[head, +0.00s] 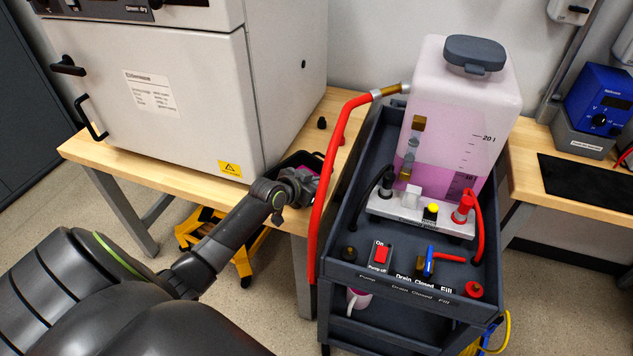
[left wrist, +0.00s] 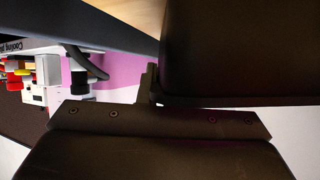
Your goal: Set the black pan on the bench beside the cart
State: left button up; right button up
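The black pan (head: 290,160) is at the bench (head: 335,112), in the gap between the white oven and the cart (head: 345,225). Something pink shows inside it. My left gripper (head: 306,184) is at the pan's near side and hides part of it. I cannot tell whether it touches or grips the rim, or whether the pan rests fully on the wood. In the left wrist view large dark shapes fill the right and bottom, with a narrow gap between them; the finger state is unclear. My right gripper is out of view.
The white oven (head: 150,90) stands left of the pan. A red hose (head: 335,150) hangs close right of my gripper, joined to the pink-filled tank (head: 460,110) on the cart. A small black knob-like part (head: 322,123) is on the bench behind the pan. A yellow stand (head: 205,225) is below.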

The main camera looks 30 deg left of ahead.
pick_arm(q)
jog(key=o, duration=0.4)
jog(key=shift+c, duration=0.2)
jog(key=shift+r, duration=0.1)
jog(key=shift+r, duration=0.2)
jog(key=shift+s, duration=0.3)
jog(key=v, duration=1.1)
jog(key=shift+r+p, duration=0.25)
jog(key=shift+p, duration=0.2)
jog(key=shift+s, duration=0.1)
